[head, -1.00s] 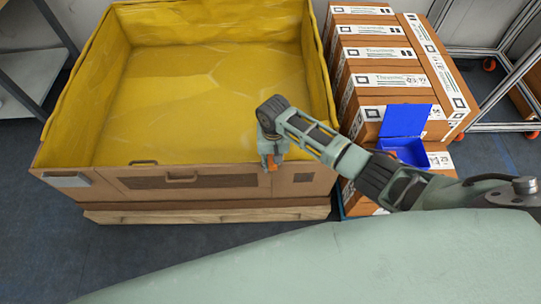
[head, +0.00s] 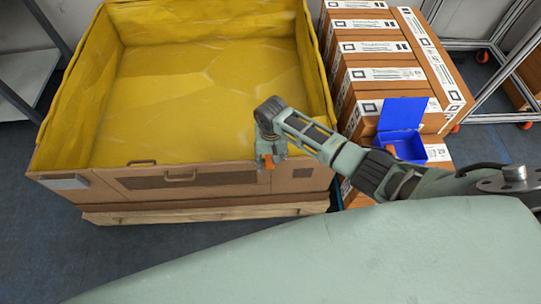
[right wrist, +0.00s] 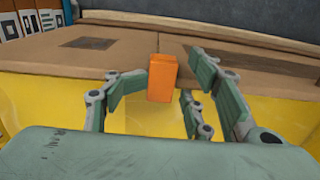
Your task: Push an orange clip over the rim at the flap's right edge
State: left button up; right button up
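The orange clip (head: 269,163) is at the front rim of the box, by the flap's right edge. In the right wrist view the clip (right wrist: 162,78) stands upright at the cardboard rim beside the flap seam, with yellow lining below it. My right gripper (head: 270,158) is above this rim, with its fingers around the clip. In the right wrist view its fingers are spread on both sides; a gap shows on the clip's right, while the left finger is close to or touching it. The flap (head: 190,180) is on the box front. My left gripper is not in view.
The large box (head: 100,185) has a yellow lining and an empty interior, and sits on a wooden pallet (head: 200,212). Labelled cartons (head: 385,75) are stacked to its right, with an open blue bin (head: 402,145) on them. A metal rack stands behind.

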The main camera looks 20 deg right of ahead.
aim_at(270, 159)
jog(key=shift+r, duration=0.15)
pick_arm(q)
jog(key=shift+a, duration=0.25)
pick_arm(e)
notch_tip(270, 159, up, 12)
dwell(0.4)
